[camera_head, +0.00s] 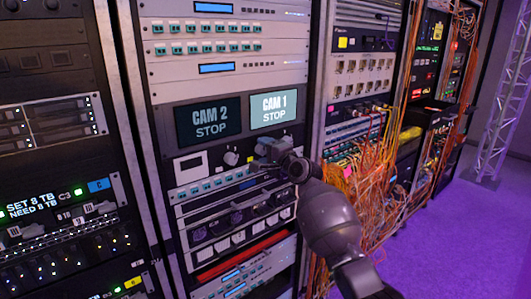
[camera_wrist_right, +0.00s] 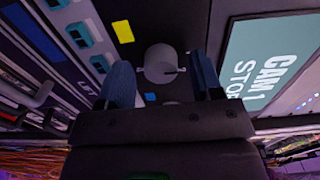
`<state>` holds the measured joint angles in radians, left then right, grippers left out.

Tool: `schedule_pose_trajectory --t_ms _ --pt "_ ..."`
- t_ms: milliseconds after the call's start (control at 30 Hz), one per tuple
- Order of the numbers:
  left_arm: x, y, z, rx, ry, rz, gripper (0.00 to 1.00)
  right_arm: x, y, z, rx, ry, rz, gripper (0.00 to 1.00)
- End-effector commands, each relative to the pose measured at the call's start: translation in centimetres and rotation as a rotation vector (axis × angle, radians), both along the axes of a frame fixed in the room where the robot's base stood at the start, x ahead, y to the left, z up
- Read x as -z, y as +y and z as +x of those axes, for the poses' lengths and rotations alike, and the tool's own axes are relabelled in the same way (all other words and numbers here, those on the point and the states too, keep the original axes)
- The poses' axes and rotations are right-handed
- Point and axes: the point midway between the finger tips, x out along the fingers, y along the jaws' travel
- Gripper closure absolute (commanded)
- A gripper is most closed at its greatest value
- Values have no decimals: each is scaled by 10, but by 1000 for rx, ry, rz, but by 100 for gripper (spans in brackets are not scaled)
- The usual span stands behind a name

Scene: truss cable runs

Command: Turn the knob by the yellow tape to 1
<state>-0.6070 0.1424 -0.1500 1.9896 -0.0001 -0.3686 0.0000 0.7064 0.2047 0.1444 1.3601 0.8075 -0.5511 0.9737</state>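In the right wrist view a round grey knob (camera_wrist_right: 160,65) stands on the dark panel, a small piece of yellow tape (camera_wrist_right: 123,31) near it. My right gripper (camera_wrist_right: 163,72) is open, with one blue-grey finger on each side of the knob and visible gaps to it. In the head view my right gripper (camera_head: 259,152) is at the panel below the CAM 1 screen and hides this knob. The yellow tape (camera_head: 250,159) shows just left of it. Another pale knob (camera_head: 231,158) is further left. I cannot read any marks around the knobs. My left gripper is out of view.
The CAM 2 screen (camera_head: 208,121) and CAM 1 screen (camera_head: 273,108), both reading STOP, sit above the knobs. Orange cables (camera_head: 370,165) hang from the rack on the right. Purple floor (camera_head: 430,235) is open.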

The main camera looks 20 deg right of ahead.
Motion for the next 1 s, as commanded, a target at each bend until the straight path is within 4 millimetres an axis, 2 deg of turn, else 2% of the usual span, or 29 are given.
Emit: schedule_pose_trajectory --t_ms 200,333,800,1000 --pt "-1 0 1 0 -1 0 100 -1 -1 -1 0 -2 2 40" --pt "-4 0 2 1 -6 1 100 -1 -4 -9 1 -2 2 40" --pt "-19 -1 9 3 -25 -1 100 -1 -29 -79 1 -1 -1 40" --pt "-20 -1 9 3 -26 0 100 0 -36 -97 1 0 1 40"
